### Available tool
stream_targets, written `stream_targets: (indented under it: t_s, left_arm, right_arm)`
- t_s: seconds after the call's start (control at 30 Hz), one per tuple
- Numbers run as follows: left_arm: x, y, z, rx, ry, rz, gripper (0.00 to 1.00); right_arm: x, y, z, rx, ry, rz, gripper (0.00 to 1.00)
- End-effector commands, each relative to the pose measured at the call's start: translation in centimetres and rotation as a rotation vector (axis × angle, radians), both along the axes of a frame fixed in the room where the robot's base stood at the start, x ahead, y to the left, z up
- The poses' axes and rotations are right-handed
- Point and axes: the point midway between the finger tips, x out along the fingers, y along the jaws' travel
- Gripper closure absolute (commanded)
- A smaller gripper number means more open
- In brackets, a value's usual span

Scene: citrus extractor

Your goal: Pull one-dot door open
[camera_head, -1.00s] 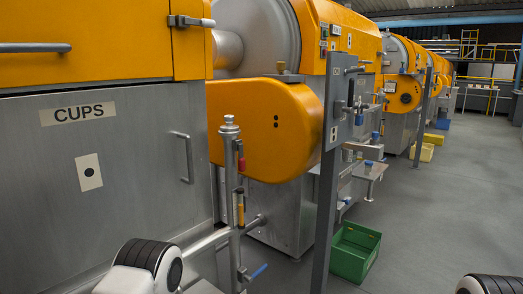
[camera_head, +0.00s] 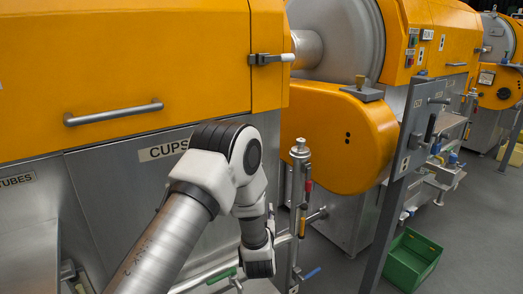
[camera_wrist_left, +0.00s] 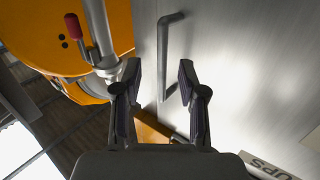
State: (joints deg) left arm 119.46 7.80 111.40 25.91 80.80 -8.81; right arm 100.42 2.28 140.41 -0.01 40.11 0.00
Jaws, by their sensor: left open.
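The steel door (camera_head: 115,200) with the CUPS label (camera_head: 163,150) is the lower front panel of the near machine. It looks shut. My left arm crosses in front of it in the head view and hides its one-dot card and its handle. In the left wrist view, the door (camera_wrist_left: 245,70) fills the right side, and its bar handle (camera_wrist_left: 164,55) runs roughly up and down ahead of the fingers. My left gripper (camera_wrist_left: 160,78) is open, with the handle lying between its fingers in the picture. No contact shows. My right gripper is not in view.
A post with a red-handled valve (camera_head: 300,170) and pipes stand close right of the door. An orange cover (camera_head: 345,130) with two dots is beyond. A grey sign post (camera_head: 385,215) and green crate (camera_head: 410,260) stand right.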

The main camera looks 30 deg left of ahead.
Motion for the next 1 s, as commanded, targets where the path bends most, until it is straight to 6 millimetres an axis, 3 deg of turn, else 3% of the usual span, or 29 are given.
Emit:
stream_targets:
  t_s: [0.03,0.13,0.27,0.6,0.9,1.0]
  left_arm:
    - [0.5,0.4,3.8,0.003,-0.035,0.015,0.59]
    - [1.0,0.9,5.7,0.009,-0.075,0.03,0.59]
    - [2.0,1.7,5.5,0.007,-0.078,0.033,0.59]
    - [6.9,4.9,5.4,0.008,-0.077,0.03,0.59]
    - [7.5,5.2,5.3,0.008,-0.074,0.029,0.59]
    - [7.5,5.2,5.3,0.008,-0.074,0.028,0.94]
  right_arm:
    - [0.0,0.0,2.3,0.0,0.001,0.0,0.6]
    - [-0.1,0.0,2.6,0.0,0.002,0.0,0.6]
    - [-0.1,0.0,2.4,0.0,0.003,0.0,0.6]
    - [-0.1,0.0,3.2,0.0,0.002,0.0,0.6]
    - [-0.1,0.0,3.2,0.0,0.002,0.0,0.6]
    - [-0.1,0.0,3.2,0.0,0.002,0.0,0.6]
